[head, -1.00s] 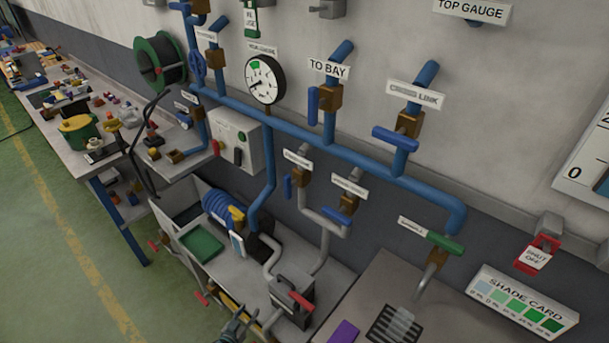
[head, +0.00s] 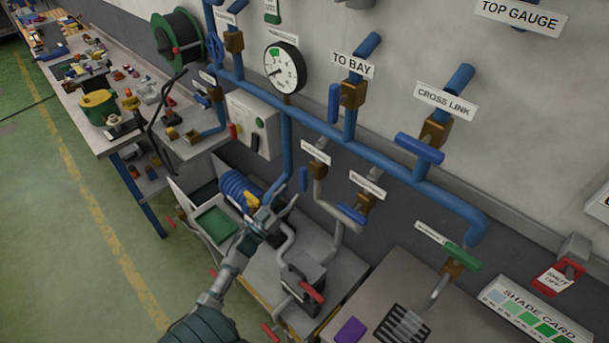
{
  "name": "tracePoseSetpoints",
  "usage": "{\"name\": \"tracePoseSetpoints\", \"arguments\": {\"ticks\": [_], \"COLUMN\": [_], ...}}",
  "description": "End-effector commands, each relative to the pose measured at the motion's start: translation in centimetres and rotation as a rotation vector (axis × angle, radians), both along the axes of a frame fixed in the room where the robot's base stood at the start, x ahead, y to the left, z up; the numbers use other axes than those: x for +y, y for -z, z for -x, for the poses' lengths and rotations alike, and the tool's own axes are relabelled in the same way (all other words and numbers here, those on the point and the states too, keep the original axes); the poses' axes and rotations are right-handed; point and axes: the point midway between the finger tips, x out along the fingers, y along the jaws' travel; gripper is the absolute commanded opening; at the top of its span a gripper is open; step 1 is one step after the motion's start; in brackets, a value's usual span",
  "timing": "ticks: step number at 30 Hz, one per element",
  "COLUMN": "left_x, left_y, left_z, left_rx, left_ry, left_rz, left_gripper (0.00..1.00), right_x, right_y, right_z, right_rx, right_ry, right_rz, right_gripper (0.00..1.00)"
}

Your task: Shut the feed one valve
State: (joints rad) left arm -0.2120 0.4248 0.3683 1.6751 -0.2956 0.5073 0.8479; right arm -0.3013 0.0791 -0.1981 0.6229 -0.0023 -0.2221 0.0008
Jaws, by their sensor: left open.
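The small valve labels are too blurred to read, so I cannot tell for certain which is feed one. Two small valves sit on grey pipes below the blue main. The left small valve (head: 319,171) has a blue lever (head: 304,180) hanging upright beside it, along its pipe. The right small valve (head: 366,202) has its blue lever (head: 351,213) set crosswise. My left gripper (head: 281,202) is open and empty, fingers pointing up, to the lower left of the left small valve and apart from its lever in the picture. My right gripper is not in view.
A pump with a red handle (head: 312,291) stands below the gripper. A blue hose coil (head: 240,190) and green tray (head: 214,224) lie left. Above are a pressure gauge (head: 284,67), the TO BAY valve (head: 352,93) and CROSS LINK valve (head: 434,132).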

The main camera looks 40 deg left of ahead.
Motion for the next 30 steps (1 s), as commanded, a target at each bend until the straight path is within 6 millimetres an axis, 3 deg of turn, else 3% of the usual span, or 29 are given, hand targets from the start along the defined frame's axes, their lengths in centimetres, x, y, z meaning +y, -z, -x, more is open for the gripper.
{"name": "tracePoseSetpoints", "arguments": {"ticks": [3,10,15,23,24,30], "left_x": [-0.2,-0.8,-0.9,-0.7,-0.6,-0.7], "left_y": [-1.4,-2.8,-3.2,-3.1,-3.1,-3.1], "left_z": [-2.7,-6.3,-7.4,-7.5,-7.5,-7.5], "left_rx": [-0.003,-0.001,0.001,0.001,0.001,0.002], "left_ry": [0.000,-0.001,-0.001,-0.001,-0.001,-0.001], "left_rz": [0.000,-0.002,-0.002,0.000,0.000,0.000], "left_gripper": [0.48,0.48,0.48,0.48,0.45,0.00], "right_x": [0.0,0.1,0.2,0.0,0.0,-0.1], "right_y": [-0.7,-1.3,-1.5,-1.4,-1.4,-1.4], "right_z": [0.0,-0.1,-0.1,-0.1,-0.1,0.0], "right_rx": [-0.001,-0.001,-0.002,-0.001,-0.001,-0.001], "right_ry": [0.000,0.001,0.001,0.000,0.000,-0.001], "right_rz": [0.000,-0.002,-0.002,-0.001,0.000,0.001], "right_gripper": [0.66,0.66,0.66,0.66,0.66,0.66]}}
